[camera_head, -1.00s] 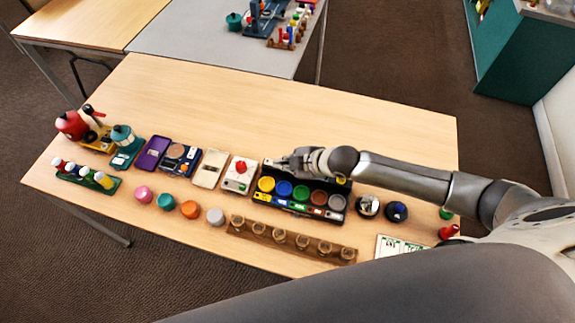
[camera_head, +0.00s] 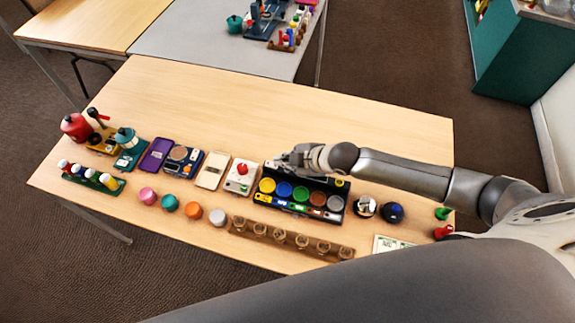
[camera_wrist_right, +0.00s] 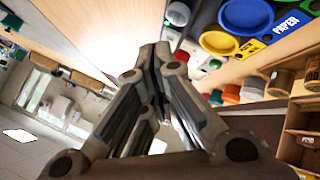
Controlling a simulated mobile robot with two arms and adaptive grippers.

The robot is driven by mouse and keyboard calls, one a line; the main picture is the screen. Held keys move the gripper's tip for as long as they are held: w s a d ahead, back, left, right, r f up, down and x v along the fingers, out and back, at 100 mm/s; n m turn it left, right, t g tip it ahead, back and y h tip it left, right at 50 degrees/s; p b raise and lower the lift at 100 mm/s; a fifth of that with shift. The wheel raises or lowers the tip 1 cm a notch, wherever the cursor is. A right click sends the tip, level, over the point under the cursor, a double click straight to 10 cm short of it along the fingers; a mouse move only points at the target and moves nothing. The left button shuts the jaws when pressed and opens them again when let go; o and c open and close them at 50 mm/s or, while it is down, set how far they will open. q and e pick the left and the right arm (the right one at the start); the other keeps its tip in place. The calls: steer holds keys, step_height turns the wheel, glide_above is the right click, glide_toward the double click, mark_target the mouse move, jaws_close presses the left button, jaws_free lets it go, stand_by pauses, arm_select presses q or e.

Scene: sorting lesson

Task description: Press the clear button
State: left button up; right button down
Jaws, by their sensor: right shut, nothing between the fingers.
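A white box with a red button (camera_head: 242,168) on top stands in the row of devices. A cream flat device (camera_head: 212,170) and a blue device with a round pan (camera_head: 181,161) stand left of it. I cannot read which control is marked clear. My right gripper (camera_head: 276,161) is shut and empty, just right of the white box and over the back left of the dark sorting tray (camera_head: 339,187). In the right wrist view its shut fingers (camera_wrist_right: 153,58) point toward the devices, which they partly hide. My left gripper is not in view.
The tray holds several coloured round cups, including a yellow one (camera_head: 267,185). Several coloured caps and a wooden rack (camera_head: 268,239) lie in front. A red kettle-like object (camera_head: 75,127) stands far left. The table's back half is bare.

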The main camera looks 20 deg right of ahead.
mark_target(286, 172)
step_height(286, 172, up, 4)
steer(key=p, duration=0.2)
steer(key=shift+f+p, duration=0.1)
steer(key=shift+p, duration=0.3)
stand_by(0.4)
